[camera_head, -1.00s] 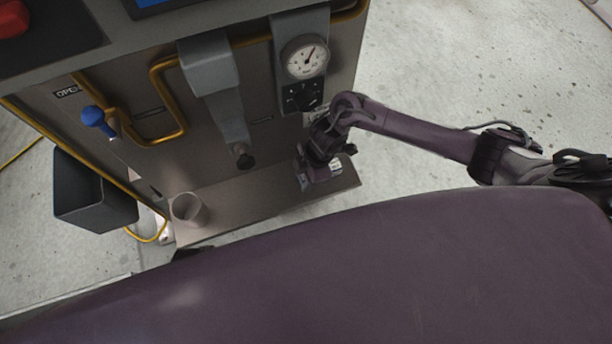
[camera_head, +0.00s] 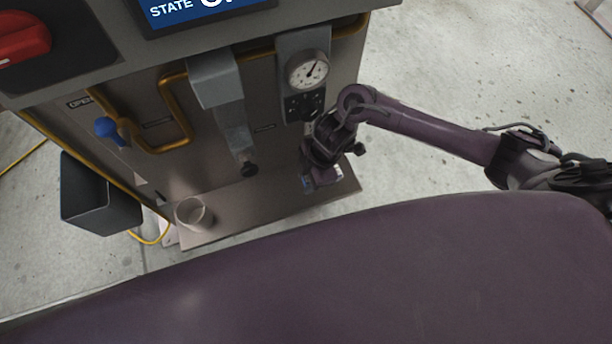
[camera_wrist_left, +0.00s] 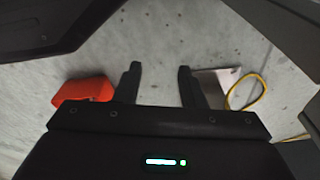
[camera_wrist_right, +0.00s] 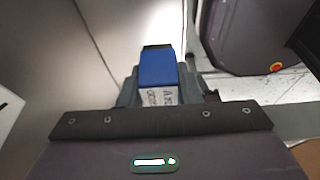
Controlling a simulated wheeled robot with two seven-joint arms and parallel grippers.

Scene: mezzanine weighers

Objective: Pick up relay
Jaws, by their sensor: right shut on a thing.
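The relay (camera_wrist_right: 158,68) is a small block with a blue top and a white printed label. In the right wrist view it sits between the fingers of my right gripper (camera_wrist_right: 167,88), which is shut on it. In the head view my right gripper (camera_head: 308,183) is at the right end of the machine's shelf, and only a bit of the relay shows there. I cannot tell whether the relay touches the shelf. My left gripper (camera_wrist_left: 158,75) shows in the left wrist view with its fingers apart and nothing between them, above the concrete floor.
The shelf (camera_head: 245,205) holds a clear cup (camera_head: 192,213) at its left end. A dark bin (camera_head: 100,195) stands at the left. The machine carries a gauge (camera_head: 307,70), yellow pipes and a blue-handled valve (camera_head: 106,127). An orange-red object (camera_wrist_left: 83,88) lies on the floor.

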